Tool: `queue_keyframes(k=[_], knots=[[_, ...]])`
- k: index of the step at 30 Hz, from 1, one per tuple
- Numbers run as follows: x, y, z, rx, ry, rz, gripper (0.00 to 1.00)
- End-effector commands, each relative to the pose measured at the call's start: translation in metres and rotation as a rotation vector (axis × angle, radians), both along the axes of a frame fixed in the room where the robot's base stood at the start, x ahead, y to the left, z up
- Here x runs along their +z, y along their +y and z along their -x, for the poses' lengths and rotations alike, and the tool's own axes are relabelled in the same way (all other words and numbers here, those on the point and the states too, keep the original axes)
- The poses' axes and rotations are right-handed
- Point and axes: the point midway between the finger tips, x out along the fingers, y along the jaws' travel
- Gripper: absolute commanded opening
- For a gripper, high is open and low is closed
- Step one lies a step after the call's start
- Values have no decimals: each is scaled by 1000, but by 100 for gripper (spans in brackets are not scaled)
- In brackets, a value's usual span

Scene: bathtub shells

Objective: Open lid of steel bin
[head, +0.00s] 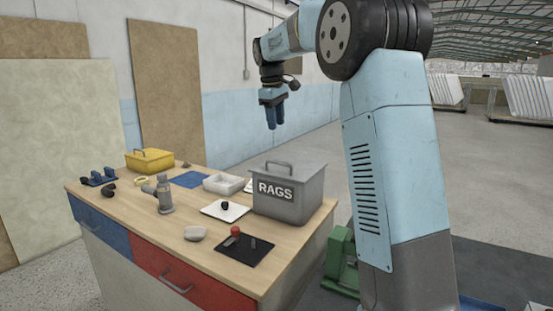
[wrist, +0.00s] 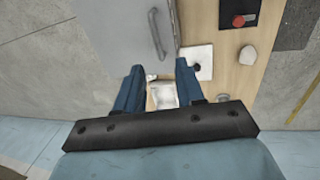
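The steel bin (head: 290,204) is a grey box marked RAGS at the right back corner of the wooden workbench. Its lid (head: 299,171) lies flat and shut on top, with an arched handle (head: 279,166) towards its left side. In the wrist view the lid (wrist: 130,40) and its handle (wrist: 157,34) show at the top, beyond the fingers. My gripper (head: 275,125) hangs above and behind the bin, pointing down, apart from the lid. In the wrist view its two blue fingers (wrist: 158,85) are spread with nothing between them.

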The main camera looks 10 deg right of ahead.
Motion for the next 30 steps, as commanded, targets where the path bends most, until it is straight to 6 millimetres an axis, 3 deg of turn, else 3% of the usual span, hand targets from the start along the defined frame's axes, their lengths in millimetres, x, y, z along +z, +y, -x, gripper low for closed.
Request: queue_keyframes(k=[4, 11, 30], knots=[[-6, 2, -17, 27, 18, 11, 38], [-21, 0, -23, 34, 23, 13, 38], [-124, -14, -36, 34, 24, 13, 38]])
